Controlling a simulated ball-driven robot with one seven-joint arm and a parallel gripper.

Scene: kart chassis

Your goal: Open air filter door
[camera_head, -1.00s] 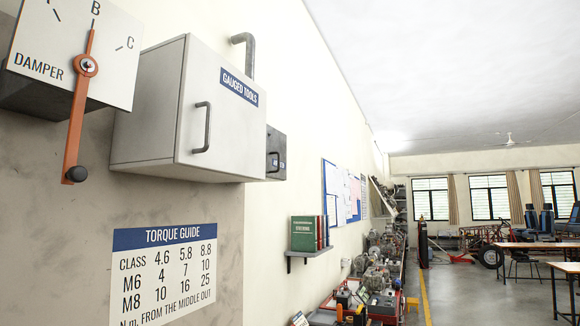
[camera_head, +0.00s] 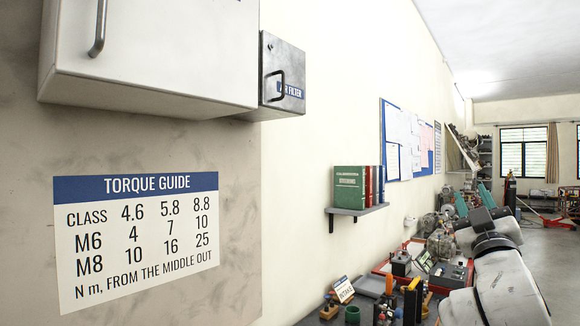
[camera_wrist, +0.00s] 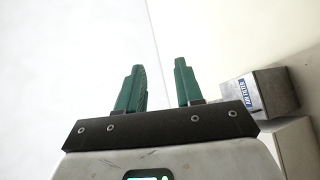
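The air filter box (camera_head: 283,62) is a small grey metal cabinet on the wall, with a dark bar handle (camera_head: 273,86) and a blue label on its front. Its door looks shut. In the wrist view the air filter box (camera_wrist: 275,92) is at the right, beyond and beside my fingers, and its handle cannot be made out there. My gripper (camera_wrist: 158,78) has two green fingers spread apart with nothing between them. In the head view my gripper (camera_head: 474,200) is at the lower right, well apart from the box.
A larger white cabinet (camera_head: 165,60) adjoins the box on the left. A torque guide sign (camera_head: 137,240) is below it. A shelf (camera_head: 357,210) with several books is to the right. A cluttered bench with tools (camera_head: 400,285) is at the lower right.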

